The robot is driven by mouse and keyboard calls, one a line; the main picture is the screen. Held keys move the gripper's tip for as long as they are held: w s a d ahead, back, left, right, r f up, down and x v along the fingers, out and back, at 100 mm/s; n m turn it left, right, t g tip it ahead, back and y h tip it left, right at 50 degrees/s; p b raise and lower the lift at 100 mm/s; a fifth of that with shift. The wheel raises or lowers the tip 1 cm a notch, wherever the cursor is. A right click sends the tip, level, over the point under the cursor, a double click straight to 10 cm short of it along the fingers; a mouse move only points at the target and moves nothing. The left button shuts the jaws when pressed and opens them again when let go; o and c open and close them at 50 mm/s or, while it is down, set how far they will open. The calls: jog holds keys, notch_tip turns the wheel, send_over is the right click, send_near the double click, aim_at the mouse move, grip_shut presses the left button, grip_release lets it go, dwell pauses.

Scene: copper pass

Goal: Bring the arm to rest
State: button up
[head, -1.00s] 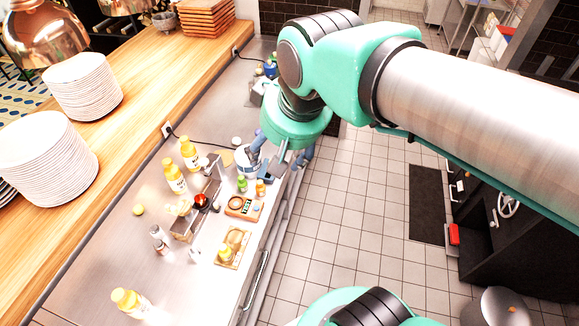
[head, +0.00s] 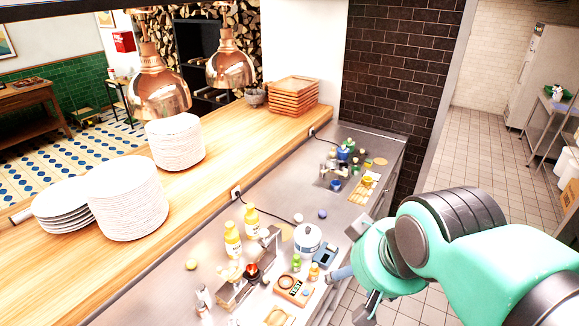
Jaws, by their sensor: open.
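My teal arm comes in from the right edge, over the tiled floor. I cannot tell the gap between the fingers and the counter edge.
Plate stacks (head: 128,198) and copper lamps (head: 160,90) are on or over the wooden shelf. The tiled floor (head: 480,150) is open at right.

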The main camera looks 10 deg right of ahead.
notch_tip(320, 180, down, 5)
jog(key=b, duration=0.4)
jog(key=shift+o, duration=0.5)
dwell(1.2)
